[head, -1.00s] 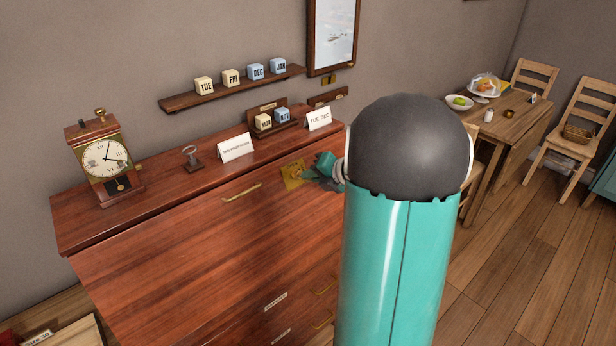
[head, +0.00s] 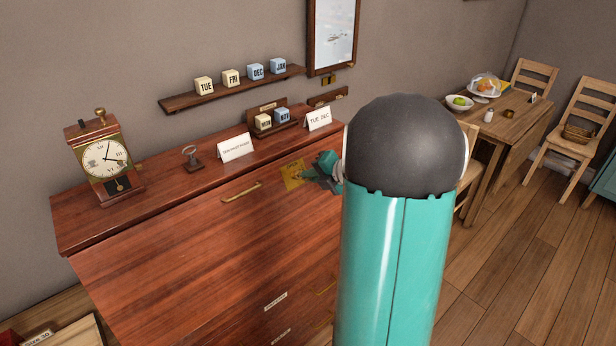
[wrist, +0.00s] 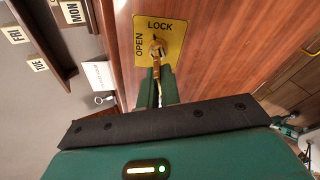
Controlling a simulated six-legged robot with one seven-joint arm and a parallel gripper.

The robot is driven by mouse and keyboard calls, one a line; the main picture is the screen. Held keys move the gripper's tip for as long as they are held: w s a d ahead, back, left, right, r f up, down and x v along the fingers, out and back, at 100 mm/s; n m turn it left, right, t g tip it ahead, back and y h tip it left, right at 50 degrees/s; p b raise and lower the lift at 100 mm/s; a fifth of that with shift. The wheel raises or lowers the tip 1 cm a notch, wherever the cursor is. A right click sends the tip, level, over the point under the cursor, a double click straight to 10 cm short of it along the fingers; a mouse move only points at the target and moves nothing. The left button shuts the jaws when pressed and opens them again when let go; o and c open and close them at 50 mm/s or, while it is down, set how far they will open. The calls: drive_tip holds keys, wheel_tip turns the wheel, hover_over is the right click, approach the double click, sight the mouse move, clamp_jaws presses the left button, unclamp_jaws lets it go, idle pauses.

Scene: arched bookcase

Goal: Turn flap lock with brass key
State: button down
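The yellow brass lock plate (wrist: 172,48), marked OPEN and LOCK, is on the reddish wooden flap (wrist: 208,75). It also shows on the front of the cabinet in the head view (head: 292,174). The brass key (wrist: 157,46) stands at the keyhole in the middle of the plate. My gripper (wrist: 157,72) is in front of the plate, its two green fingers close together on the key's near end. In the head view my gripper (head: 309,176) is just right of the plate, partly hidden by my arm. The key's tip is hidden.
A brass handle (head: 241,192) is on the flap left of the lock. A clock (head: 104,158), a small key stand (head: 191,158) and white cards (head: 236,147) stand on the cabinet top. A shelf (head: 232,90) with letter cubes is above.

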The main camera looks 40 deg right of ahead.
drive_tip(key=shift+m, duration=0.5)
drive_tip(key=m, duration=0.3)
drive_tip(key=shift+t, duration=0.4)
drive_tip(key=c, duration=1.5)
unclamp_jaws()
drive_tip(key=shift+w+f, duration=0.1)
drive_tip(key=shift+c, duration=0.2)
drive_tip(key=a+v, duration=0.1)
drive_tip(key=v, duration=0.5)
drive_tip(key=shift+a, duration=0.1)
